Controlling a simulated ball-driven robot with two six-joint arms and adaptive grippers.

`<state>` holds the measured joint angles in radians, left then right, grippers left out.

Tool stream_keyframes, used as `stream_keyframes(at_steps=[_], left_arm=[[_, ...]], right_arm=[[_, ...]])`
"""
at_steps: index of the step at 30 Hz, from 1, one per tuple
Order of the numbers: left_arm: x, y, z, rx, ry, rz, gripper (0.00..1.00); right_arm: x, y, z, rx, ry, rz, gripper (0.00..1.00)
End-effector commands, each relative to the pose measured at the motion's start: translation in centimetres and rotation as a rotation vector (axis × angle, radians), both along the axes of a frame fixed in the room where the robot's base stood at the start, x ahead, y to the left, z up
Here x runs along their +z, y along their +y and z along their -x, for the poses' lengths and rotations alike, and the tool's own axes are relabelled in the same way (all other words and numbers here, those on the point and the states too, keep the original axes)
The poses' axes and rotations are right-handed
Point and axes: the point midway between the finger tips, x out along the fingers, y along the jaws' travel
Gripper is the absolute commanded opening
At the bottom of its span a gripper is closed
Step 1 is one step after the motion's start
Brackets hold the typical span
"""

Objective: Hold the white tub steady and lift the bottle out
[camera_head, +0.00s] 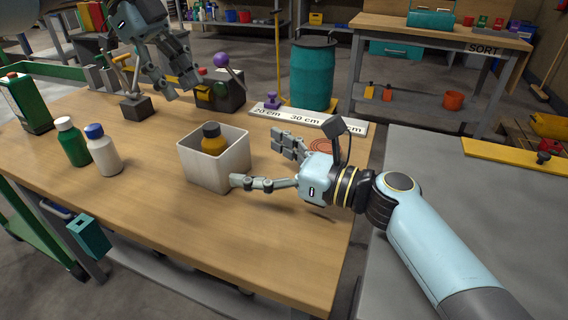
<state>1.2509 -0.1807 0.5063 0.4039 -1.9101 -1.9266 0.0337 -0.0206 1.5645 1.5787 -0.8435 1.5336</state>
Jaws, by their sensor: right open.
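The white tub (205,171) is an open square box on the wooden table. An amber bottle with a dark cap (212,139) stands upright inside it; its lower part is hidden by the tub wall. My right gripper (255,162) is open and empty at the tub's right side, one finger near the front right corner and the other beyond the back right. I cannot tell if it touches the tub. My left gripper (181,91) is raised above the table's far part, behind and left of the tub. Its fingers look apart, with nothing between them.
A green bottle (74,146) and a white bottle with a blue cap (104,156) stand left of the tub. A green can (27,104) is at the far left. A lever block (136,107), a dark box (222,92) and a ruler strip (310,119) lie behind. The table front is clear.

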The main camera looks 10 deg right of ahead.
Motion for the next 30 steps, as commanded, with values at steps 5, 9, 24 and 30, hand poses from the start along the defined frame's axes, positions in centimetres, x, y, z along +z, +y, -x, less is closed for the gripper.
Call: stream_keyframes(at_steps=[5, 9, 24, 30], left_arm=[[0.0, 0.0, 0.0, 0.0, 0.0, 0.0, 0.38], [0.0, 0.0, 0.0, 0.0, 0.0, 0.0, 0.38], [0.0, 0.0, 0.0, 0.0, 0.0, 0.0, 0.38], [0.0, 0.0, 0.0, 0.0, 0.0, 0.0, 0.38]], right_arm=[[0.1, 2.4, -2.2, 0.001, -0.002, -0.001, 1.0], [0.0, 3.6, -3.2, 0.0, -0.001, 0.001, 1.0], [0.0, 4.1, -3.7, 0.001, -0.002, 0.004, 0.87], [0.0, 4.1, -3.7, 0.001, -0.002, 0.004, 0.61]])
